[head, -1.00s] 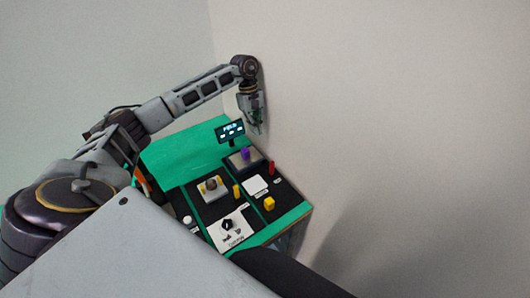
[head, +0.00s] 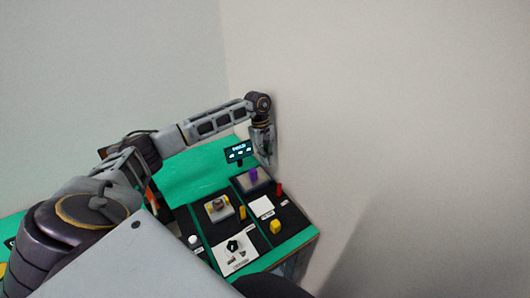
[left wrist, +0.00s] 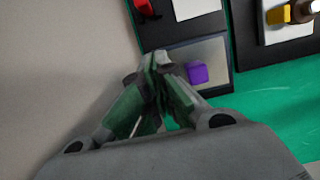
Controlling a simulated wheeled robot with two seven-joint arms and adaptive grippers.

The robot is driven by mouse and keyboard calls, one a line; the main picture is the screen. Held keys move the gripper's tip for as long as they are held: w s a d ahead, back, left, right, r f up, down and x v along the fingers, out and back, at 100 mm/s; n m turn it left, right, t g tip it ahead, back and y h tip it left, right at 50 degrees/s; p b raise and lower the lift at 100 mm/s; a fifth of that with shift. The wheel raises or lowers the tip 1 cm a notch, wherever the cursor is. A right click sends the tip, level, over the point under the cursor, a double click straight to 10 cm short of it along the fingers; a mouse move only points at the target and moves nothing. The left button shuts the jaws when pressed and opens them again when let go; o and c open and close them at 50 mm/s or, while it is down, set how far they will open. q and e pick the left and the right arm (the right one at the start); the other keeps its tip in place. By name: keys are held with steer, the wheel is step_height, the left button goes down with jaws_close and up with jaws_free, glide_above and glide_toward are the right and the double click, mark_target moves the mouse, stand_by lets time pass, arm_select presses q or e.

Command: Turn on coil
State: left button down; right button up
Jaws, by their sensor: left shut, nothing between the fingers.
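A green-edged panel (head: 187,179) with black sections stands in the corner by the wall. A purple block (head: 253,174) sits on a grey plate at its far right; it also shows in the left wrist view (left wrist: 197,73). A red upright piece (head: 279,189) stands nearer. A black knob (head: 233,245) sits on a white label plate in front. My left gripper (head: 266,158) is shut and empty above the far right end; its fingertips (left wrist: 157,65) appear beside the purple block.
A small dark display (head: 239,151) with lit text stands just left of my left gripper. A yellow cube (head: 275,227), a yellow upright piece (head: 242,212) and a white round button (head: 193,240) are on the panel. The beige wall (head: 400,110) is close on the right.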

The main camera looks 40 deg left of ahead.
mark_target(279, 190)
arm_select(q)
steer(key=p+x, duration=0.1)
steer(key=x, duration=0.4)
steer(key=shift+s+d+f, duration=0.1)
steer(key=shift+d+f, duration=0.05)
steer(key=shift+f, duration=0.15)
steer(key=shift+s+d+f+p, duration=0.1)
steer(key=shift+s+d+p, duration=0.2)
steer(key=shift+d, duration=0.3)
steer(key=shift+s+d+p, duration=0.2)
steer(key=shift+d+p, duration=0.15)
steer(key=shift+d, duration=0.3)
steer(key=shift+s+d+p, duration=0.25)
steer(key=shift+d+p, duration=0.05)
steer(key=shift+d, duration=0.3)
steer(key=shift+s+d+y+b, duration=0.1)
steer(key=shift+d+y+b, duration=0.1)
steer(key=shift+y+b, duration=0.15)
